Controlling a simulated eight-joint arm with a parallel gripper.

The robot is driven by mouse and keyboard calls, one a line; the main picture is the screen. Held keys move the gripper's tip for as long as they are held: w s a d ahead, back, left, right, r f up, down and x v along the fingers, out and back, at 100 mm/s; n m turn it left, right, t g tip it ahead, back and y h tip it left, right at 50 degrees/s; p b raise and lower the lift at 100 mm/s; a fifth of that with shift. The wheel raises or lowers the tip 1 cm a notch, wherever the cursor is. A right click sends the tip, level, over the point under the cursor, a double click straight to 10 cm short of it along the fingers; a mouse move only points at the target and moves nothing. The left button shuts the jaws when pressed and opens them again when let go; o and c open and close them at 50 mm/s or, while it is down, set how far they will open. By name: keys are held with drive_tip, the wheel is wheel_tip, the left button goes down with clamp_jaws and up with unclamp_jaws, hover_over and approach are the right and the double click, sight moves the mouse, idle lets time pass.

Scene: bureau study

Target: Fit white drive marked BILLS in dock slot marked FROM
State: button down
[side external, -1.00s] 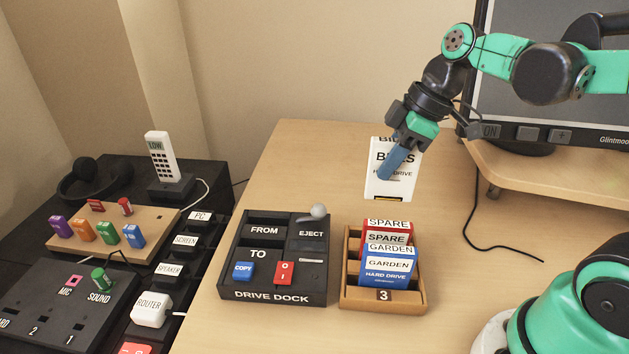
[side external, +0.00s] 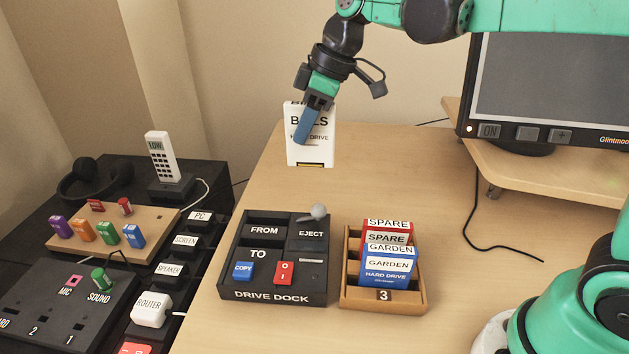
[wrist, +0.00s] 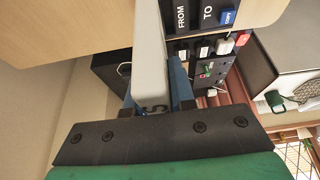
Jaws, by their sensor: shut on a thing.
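The white drive marked BILLS (side external: 319,153) is upright in the air in the side view, above and behind the drive dock. My gripper (side external: 303,132) is shut on it, with one blue finger across its front face. In the wrist view the drive (wrist: 150,60) is a pale slab seen edge-on between the blue fingers (wrist: 158,98). The black drive dock (side external: 236,282) lies on the desk. Its FROM slot (side external: 266,217) is at the back left and looks empty. The dock's FROM label also shows in the wrist view (wrist: 181,17).
A wooden rack (side external: 352,295) right of the dock holds a red SPARE drive (side external: 400,229) and a blue GARDEN drive (side external: 388,268). An EJECT lever with a grey knob (side external: 318,211) rises at the dock's back right. A monitor (side external: 560,90) stands at right.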

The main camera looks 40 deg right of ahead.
drive_tip(key=w+a+f, duration=0.3)
drive_tip(key=a+f, duration=0.3)
drive_tip(key=f, duration=0.3)
drive_tip(key=shift+w+a+f, duration=0.25)
drive_tip(key=shift+w+f, duration=0.05)
drive_tip(key=shift+w, duration=0.1)
drive_tip(key=shift+f, duration=2.05)
idle(0.3)
drive_tip(key=shift+c, duration=2.1)
unclamp_jaws()
wheel_tip(320, 180, up, 7)
